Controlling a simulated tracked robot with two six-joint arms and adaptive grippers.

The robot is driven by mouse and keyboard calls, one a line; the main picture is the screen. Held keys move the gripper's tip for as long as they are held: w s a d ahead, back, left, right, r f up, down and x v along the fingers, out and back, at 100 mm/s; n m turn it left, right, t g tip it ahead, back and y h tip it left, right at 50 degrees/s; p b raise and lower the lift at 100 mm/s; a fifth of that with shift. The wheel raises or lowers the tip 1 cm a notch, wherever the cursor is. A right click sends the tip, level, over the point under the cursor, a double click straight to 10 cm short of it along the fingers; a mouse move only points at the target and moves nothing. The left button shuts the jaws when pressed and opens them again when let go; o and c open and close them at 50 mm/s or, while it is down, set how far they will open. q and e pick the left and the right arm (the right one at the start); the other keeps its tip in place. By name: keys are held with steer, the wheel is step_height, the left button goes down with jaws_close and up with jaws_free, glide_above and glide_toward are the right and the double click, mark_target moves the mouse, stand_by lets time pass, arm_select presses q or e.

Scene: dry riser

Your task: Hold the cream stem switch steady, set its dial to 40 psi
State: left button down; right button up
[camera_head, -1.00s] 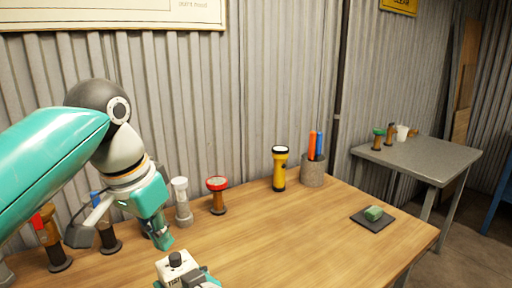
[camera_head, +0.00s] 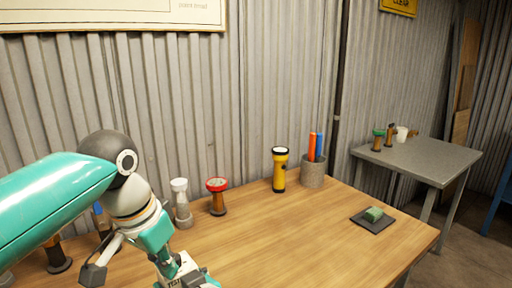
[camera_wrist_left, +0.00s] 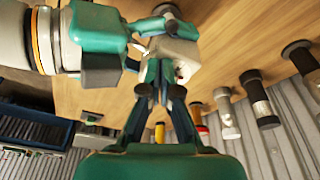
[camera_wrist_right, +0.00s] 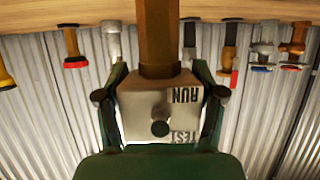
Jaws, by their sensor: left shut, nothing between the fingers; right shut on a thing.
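The cream stem switch is a box marked TEST and RUN with a dark round knob and a brown stem. It shows in the right wrist view (camera_wrist_right: 140,104), low in the head view (camera_head: 173,282) and in the left wrist view (camera_wrist_left: 182,55). My right gripper (camera_wrist_right: 160,96) is shut on it, one finger on each side, apparently above the table. My left gripper (camera_head: 165,267) is shut and empty, right by the box; its fingertips also show in the left wrist view (camera_wrist_left: 160,92). I cannot tell whether they touch it. The knob is hidden in the head view. No psi scale is readable.
On the wooden table (camera_head: 290,235) stand a white-topped post (camera_head: 181,205), a red-topped one (camera_head: 217,197), a yellow torch (camera_head: 280,170) and a pen pot (camera_head: 313,172). A green block (camera_head: 374,213) lies on a dark mat (camera_head: 365,222). The table's middle is clear.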

arm_select(q)
steer(key=shift+w, duration=0.15)
steer(key=shift+w+a, duration=0.1)
steer(key=shift+a, duration=0.35)
stand_by(0.3)
steer(key=shift+w+a, duration=0.1)
steer(key=shift+a, duration=0.2)
steer(key=shift+w+a, duration=0.2)
steer(key=shift+w, duration=0.1)
stand_by(0.3)
steer(key=shift+s+a, duration=0.1)
steer(key=w+v, duration=0.1)
steer(key=v, duration=0.4)
steer(key=shift+s+r, duration=0.2)
steer(key=shift+r, duration=0.35)
